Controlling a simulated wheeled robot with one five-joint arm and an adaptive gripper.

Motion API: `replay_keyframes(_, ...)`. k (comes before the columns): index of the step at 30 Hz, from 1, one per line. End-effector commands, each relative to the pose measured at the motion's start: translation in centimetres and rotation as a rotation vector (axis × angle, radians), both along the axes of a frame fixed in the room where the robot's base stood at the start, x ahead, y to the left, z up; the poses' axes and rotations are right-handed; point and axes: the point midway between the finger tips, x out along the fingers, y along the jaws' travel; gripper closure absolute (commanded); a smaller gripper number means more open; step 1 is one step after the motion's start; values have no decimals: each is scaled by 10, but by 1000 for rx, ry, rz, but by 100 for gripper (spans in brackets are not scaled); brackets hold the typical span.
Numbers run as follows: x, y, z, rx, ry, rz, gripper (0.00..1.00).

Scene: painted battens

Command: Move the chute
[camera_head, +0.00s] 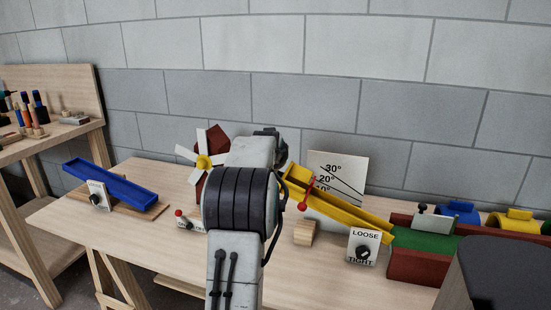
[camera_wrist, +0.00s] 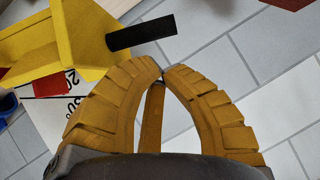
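A yellow chute (camera_head: 340,207) slopes down to the right in front of an angle card (camera_head: 338,175) marked in degrees. In the wrist view the chute (camera_wrist: 60,45) fills the upper left, with a black peg (camera_wrist: 141,33) sticking out to the right. My gripper (camera_wrist: 162,78) has its fingertips together, just below the peg and apart from it. A narrow brown strip shows between the fingers; I cannot tell what it is. In the head view my arm hides the gripper. A second, blue chute (camera_head: 108,180) is tilted on a wooden base at the left.
A LOOSE/TIGHT knob plate (camera_head: 364,247) stands at the chute's lower end. A red box with a green top (camera_head: 425,240) and blue and yellow pieces are at the right. A pinwheel (camera_head: 204,161) and a small lever are left of my arm.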

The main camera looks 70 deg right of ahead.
Motion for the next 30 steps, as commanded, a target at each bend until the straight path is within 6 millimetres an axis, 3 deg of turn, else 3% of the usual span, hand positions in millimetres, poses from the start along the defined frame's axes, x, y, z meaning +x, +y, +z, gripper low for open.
replay_keyframes(7,5,-3,-15,0,-3,5,100)
replay_keyframes(23,6,-4,-19,0,-3,5,100)
replay_keyframes(30,6,-4,-46,0,-3,5,100)
